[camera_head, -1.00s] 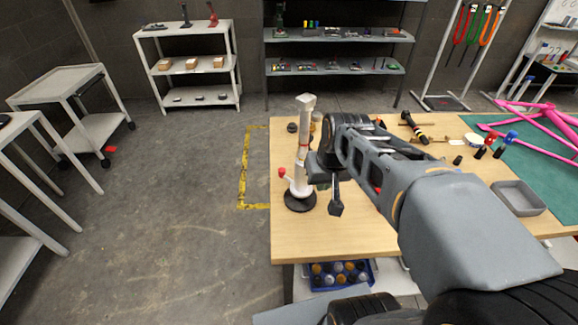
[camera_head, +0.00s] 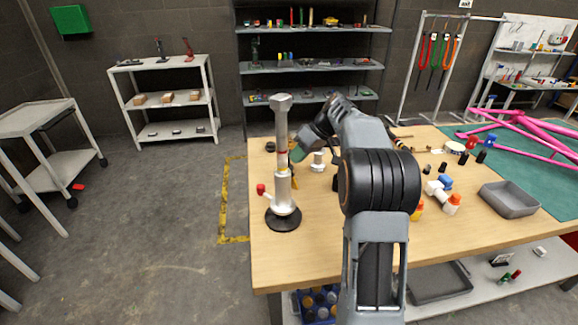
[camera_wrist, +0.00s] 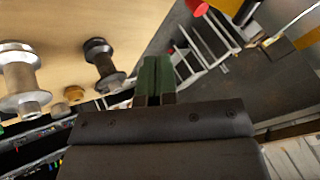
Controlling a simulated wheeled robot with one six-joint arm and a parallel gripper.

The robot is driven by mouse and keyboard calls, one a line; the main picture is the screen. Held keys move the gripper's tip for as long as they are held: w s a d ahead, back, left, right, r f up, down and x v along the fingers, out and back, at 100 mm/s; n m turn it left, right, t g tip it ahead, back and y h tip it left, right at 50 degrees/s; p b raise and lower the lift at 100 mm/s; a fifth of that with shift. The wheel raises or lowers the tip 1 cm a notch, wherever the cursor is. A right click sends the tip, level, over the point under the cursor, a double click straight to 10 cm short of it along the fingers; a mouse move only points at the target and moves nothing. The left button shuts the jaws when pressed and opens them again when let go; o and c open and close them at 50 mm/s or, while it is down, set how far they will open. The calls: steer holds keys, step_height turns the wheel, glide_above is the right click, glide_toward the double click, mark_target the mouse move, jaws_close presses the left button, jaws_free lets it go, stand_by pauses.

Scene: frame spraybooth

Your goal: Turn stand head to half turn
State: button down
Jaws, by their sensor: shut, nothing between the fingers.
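The stand (camera_head: 282,165) is upright near the left edge of the wooden table. It has a round black base (camera_head: 283,219), a silver-white post, a red knob (camera_head: 261,189) low on its left side and a grey angular head (camera_head: 281,102) on top. My gripper (camera_head: 297,153) is just behind and to the right of the post, partly hidden by it; I cannot tell whether they touch. In the wrist view my gripper's green fingers (camera_wrist: 154,78) are together with nothing between them. The red knob also shows at the top of the wrist view (camera_wrist: 197,6).
Small metal spools stand on the table, one right of the stand (camera_head: 318,161); two show in the wrist view (camera_wrist: 100,57). Open floor is left of the table.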

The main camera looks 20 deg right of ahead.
steer(key=x, duration=0.8)
steer(key=a, duration=0.1)
steer(key=s+a, duration=0.1)
steer(key=shift+a+f, duration=0.15)
steer(key=shift+a, duration=0.25)
steer(key=shift+s+a, duration=0.25)
steer(key=shift+a, duration=0.35)
